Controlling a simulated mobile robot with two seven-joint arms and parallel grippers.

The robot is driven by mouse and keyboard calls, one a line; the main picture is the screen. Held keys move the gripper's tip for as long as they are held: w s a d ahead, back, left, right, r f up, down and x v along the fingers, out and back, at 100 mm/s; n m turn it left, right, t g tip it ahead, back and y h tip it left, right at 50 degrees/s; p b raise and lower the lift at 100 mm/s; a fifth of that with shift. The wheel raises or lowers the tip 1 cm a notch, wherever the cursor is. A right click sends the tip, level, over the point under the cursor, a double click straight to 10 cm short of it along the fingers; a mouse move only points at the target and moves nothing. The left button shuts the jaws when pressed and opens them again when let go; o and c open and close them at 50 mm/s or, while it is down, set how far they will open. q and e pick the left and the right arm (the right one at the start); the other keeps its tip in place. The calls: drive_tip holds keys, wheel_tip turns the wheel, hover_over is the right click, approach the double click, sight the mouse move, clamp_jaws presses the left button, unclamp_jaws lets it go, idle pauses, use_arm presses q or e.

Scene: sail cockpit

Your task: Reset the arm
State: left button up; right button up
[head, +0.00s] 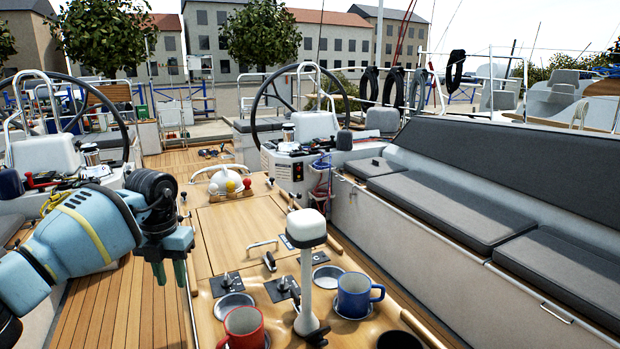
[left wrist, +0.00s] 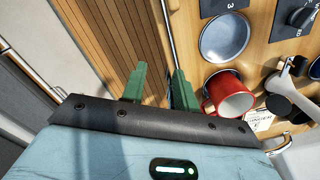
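My left gripper (head: 169,284) hangs from the blue-grey arm at the left of the head view, fingers pointing down. In the left wrist view its two green fingers (left wrist: 158,75) stand apart with nothing between them. It is left of the wooden cockpit table (head: 232,222), over the slatted deck. The red mug (head: 244,328) stands near the table's front left, in or on a round holder; it also shows in the left wrist view (left wrist: 229,94), right of the fingers and apart from them. My right gripper is not in view.
A blue mug (head: 354,294) sits in a holder on the right of the table. A white post with a lamp-like head (head: 306,228) rises between the mugs. An empty round holder (head: 234,305) is behind the red mug. Cushioned bench (head: 440,205) at right; open slatted deck (head: 120,300) at left.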

use_arm(q)
drive_tip(key=s+a+r+n, duration=0.1)
drive_tip(key=s+a+n, duration=0.25)
drive_tip(key=a, duration=0.95)
drive_tip(key=s+a+n, duration=0.2)
drive_tip(key=s+a, duration=0.2)
drive_tip(key=a, duration=0.9)
drive_tip(key=s+d+f+t+h, duration=0.2)
drive_tip(key=d+f+h, duration=0.3)
drive_tip(key=d+f, duration=0.6)
drive_tip(key=s+d+f+t+h, duration=0.2)
drive_tip(key=d+f+h, duration=0.4)
drive_tip(key=d+f, duration=0.5)
drive_tip(key=s+a+f+n+t+y, duration=0.1)
drive_tip(key=s+a+f+n+y, duration=0.2)
drive_tip(key=s+n, duration=0.5)
drive_tip(key=s+a+f+n+t+y, duration=0.1)
drive_tip(key=s+a+f+n+y, duration=0.3)
drive_tip(key=s, duration=0.6)
drive_tip(key=s+f+n+t+y, duration=0.1)
drive_tip(key=s+f+n+y, duration=0.2)
drive_tip(key=s+f+n, duration=0.45)
drive_tip(key=s+d+n+t, duration=0.1)
drive_tip(key=d+n, duration=0.3)
drive_tip(key=d, duration=0.5)
drive_tip(key=s+d+f+n+t+h, duration=0.1)
drive_tip(key=d+n, duration=0.4)
drive_tip(key=d, duration=0.5)
drive_tip(key=shift+s+n, duration=0.3)
drive_tip(key=shift+s, duration=0.55)
